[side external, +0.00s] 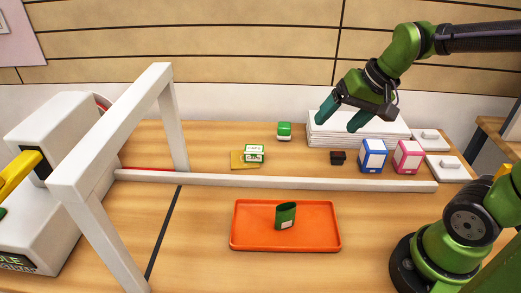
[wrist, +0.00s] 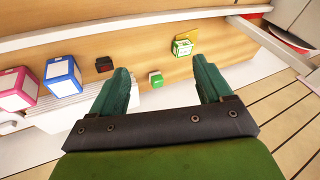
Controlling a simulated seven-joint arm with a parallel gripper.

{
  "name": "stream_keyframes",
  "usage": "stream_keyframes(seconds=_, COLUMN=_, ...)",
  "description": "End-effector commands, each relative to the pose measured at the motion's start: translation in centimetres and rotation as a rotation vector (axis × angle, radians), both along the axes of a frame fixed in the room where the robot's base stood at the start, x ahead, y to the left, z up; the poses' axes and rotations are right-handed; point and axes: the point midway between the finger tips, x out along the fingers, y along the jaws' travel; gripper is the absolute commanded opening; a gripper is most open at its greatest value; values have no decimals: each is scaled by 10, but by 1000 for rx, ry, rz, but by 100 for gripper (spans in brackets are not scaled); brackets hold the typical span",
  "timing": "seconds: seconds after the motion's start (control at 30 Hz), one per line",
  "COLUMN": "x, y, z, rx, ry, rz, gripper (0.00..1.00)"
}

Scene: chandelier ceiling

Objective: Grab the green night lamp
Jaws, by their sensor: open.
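A small green block with a white base (side external: 284,131), which looks like the green night lamp, stands on the wooden table left of the white stack. In the wrist view it (wrist: 155,79) shows between the fingers. My gripper (side external: 340,118) is open and empty, above the white stack, to the right of the lamp and apart from it. The fingers (wrist: 163,68) point down toward the table. A green and white box (side external: 254,154) stands by a yellow pad, and also shows in the wrist view (wrist: 182,48). A green cup-like holder (side external: 285,216) stands on the orange tray (side external: 244,240).
The white stack (side external: 320,138) lies under my gripper. A black item (side external: 338,158), a blue box (side external: 373,156) and a pink box (side external: 407,157) stand right of the lamp. A white bar (side external: 300,182) crosses the table before them. A white frame (side external: 168,120) stands left.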

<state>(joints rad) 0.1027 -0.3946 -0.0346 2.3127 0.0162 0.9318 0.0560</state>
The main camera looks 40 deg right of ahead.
Motion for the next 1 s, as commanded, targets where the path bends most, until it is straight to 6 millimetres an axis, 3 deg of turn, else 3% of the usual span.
stream_keyframes(seconds=0.03, x=20, y=-12, z=-4, rx=39, ry=47, rz=-78, gripper=79)
stream_keyframes(seconds=0.3, x=113, y=-79, z=-33, rx=280, ry=250, rz=-604, gripper=79)
stream_keyframes(seconds=0.6, x=195, y=-152, z=-84, rx=557, ry=426, rz=-1275, gripper=79)
stream_keyframes(seconds=0.77, x=218, y=-159, z=-71, rx=684, ry=451, rz=-1507, gripper=79)
stream_keyframes(seconds=0.87, x=220, y=-156, z=-65, rx=731, ry=470, rz=-1590, gripper=79)
stream_keyframes(seconds=1.0, x=221, y=-152, z=-72, rx=747, ry=488, rz=-1638, gripper=79)
